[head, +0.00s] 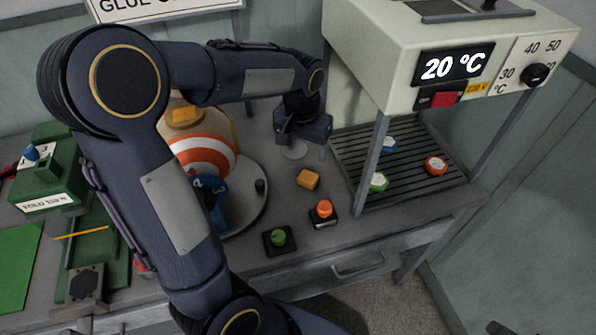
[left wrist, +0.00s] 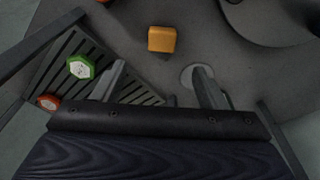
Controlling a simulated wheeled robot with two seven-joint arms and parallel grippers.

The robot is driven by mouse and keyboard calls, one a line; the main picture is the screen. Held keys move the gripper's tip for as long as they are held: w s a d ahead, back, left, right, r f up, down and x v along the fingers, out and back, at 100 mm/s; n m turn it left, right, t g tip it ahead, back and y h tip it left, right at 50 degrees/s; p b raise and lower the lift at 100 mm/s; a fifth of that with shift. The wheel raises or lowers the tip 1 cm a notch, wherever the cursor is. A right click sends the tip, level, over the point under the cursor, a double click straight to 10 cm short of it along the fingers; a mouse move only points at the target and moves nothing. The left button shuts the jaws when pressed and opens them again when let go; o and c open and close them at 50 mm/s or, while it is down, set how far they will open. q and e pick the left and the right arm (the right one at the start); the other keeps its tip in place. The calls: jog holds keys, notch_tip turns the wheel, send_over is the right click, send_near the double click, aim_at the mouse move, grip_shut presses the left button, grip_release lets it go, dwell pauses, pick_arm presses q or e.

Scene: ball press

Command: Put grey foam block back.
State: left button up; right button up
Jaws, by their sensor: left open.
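I cannot make out a grey foam block for certain in either view. My left gripper (head: 308,148) points down over the grey bench, left of the white machine. In the left wrist view its two fingers (left wrist: 158,80) are apart, with no held block visible between them. An orange-yellow block (head: 307,179) lies on the bench in front of the gripper; it also shows in the left wrist view (left wrist: 162,39). A pale round disc (head: 293,151) lies on the bench close to the gripper. My right gripper is not in view.
The machine (head: 400,60) reads 20 °C and stands over a slatted rack (head: 405,155) with several coloured hexagonal pieces. An orange-white striped ball (head: 205,155) is partly hidden by my arm. Green (head: 279,238) and orange (head: 323,210) buttons are near the front edge.

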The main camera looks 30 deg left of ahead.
pick_arm(q)
jog(key=s+d+r+t+h, duration=0.1)
jog(key=s+d+t+h, duration=0.1)
jog(key=s, duration=0.8)
jog(key=s+d+r+t+h, duration=0.1)
jog(key=s+d, duration=0.4)
jog(key=s, duration=0.5)
jog(key=shift+r+n+t+h, duration=0.3)
jog(key=shift+r+t+h, duration=0.1)
jog(key=shift+r+t, duration=0.2)
